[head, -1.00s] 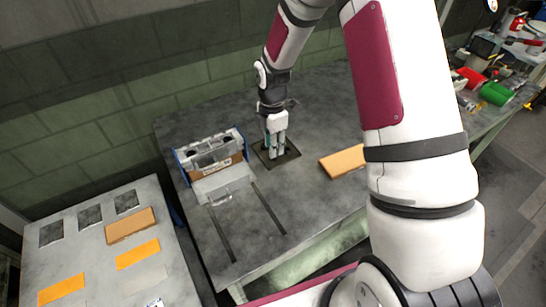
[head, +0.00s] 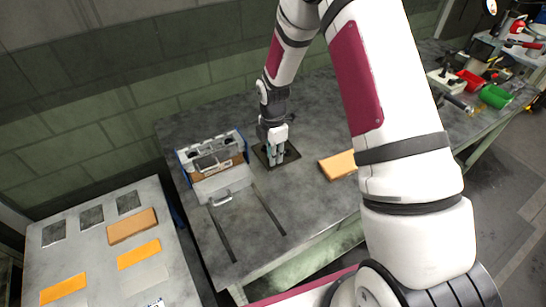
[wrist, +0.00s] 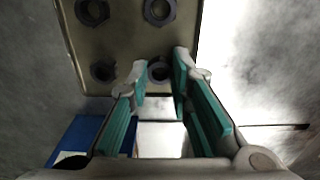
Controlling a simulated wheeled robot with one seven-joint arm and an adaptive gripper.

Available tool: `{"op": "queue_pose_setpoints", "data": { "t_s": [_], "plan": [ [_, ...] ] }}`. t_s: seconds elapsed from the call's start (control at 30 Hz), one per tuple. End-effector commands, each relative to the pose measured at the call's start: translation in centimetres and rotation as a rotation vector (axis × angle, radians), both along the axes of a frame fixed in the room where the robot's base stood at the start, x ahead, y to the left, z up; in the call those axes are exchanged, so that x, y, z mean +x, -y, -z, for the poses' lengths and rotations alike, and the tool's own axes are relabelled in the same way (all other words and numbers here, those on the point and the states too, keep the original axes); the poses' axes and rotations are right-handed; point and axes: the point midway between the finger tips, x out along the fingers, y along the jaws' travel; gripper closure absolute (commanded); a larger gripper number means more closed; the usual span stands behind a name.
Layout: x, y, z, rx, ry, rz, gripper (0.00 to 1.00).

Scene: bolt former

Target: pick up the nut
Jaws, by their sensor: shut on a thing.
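A dark nut (wrist: 158,73) sits between my fingertips in the wrist view, at the near edge of a flat square plate (wrist: 128,48). My gripper (wrist: 160,73) is shut on this nut, with its teal-padded fingers on either side. Three other dark nuts lie on the plate: one to the left (wrist: 103,71) and two farther up (wrist: 92,11), (wrist: 158,11). In the head view my gripper (head: 276,160) reaches down over the dark plate (head: 263,158) on the grey table. The nuts are too small to make out there. I cannot tell whether the held nut is clear of the plate.
A clear-topped box with blue sides (head: 212,165) stands left of the plate. An orange block (head: 338,165) lies to its right. A side table (head: 85,262) at left holds orange and grey pads. A cluttered bench with red and green bins (head: 495,97) is at right.

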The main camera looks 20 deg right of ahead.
Motion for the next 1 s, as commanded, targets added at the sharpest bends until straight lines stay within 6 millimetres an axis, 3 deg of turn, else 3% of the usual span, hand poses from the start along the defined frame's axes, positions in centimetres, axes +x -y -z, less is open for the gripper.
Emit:
{"op": "queue_pose_setpoints", "data": {
  "t_s": [0.27,0.47,1.0],
  "plan": [
    [0.1,0.0,-1.1,0.000,0.002,0.001,1.00],
    [0.2,0.1,-3.6,0.000,0.004,0.001,1.00],
    [-12.5,-0.8,-4.7,0.000,-0.001,-0.001,1.00]
  ]
}}
